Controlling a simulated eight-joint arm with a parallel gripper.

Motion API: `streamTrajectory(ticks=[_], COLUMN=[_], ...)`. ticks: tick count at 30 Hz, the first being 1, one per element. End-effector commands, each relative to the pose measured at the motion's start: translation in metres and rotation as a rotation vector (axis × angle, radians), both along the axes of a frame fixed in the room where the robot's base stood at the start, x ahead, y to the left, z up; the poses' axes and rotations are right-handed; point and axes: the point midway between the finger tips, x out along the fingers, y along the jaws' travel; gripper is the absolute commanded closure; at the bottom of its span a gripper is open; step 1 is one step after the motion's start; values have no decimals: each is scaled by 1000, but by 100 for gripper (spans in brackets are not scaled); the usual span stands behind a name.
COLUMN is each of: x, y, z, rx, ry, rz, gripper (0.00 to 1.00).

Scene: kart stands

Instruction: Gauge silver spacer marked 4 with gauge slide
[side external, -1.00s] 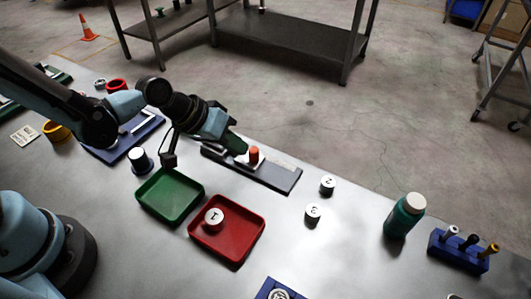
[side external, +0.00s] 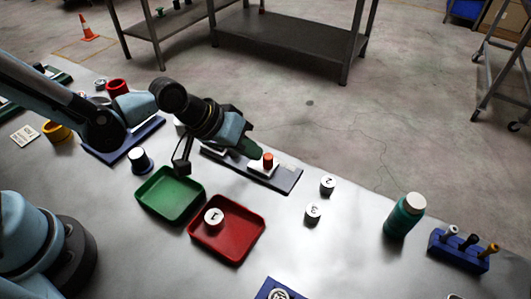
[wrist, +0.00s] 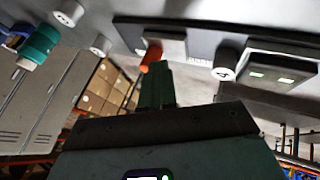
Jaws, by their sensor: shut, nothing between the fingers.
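The gauge slide (side external: 288,184) is a dark rail with a pale fixed block (side external: 213,151) at its left and a pale carriage (side external: 262,170) bearing a red-orange knob (side external: 268,160). In the wrist view the knob (wrist: 151,55) stands close to my green fingertips. My gripper (side external: 257,153) is shut and empty, its tip against or just left of the knob; exact contact is unclear.
Spacers marked 2 (side external: 327,185) and 3 (side external: 313,213) stand right of the gauge. A red tray (side external: 252,247) holds spacer 1 (side external: 214,217); a green tray (side external: 171,211) is empty. A green bottle (side external: 404,217) and a blue rack (side external: 458,255) stand at right.

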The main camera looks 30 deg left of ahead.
Motion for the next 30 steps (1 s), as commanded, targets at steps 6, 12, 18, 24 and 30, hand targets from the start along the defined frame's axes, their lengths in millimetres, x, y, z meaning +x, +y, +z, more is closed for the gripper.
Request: streamTrajectory(ticks=[6,12,18,24,30], x=[-11,-20,-29,-36,-40], y=[10,20,29,36,40], z=[19,34,50,63,70], rx=[-1,2,4,7,7], ry=[0,0,0,0,0], rz=[2,3,6,6,8], gripper=[100,100,100,100,100])
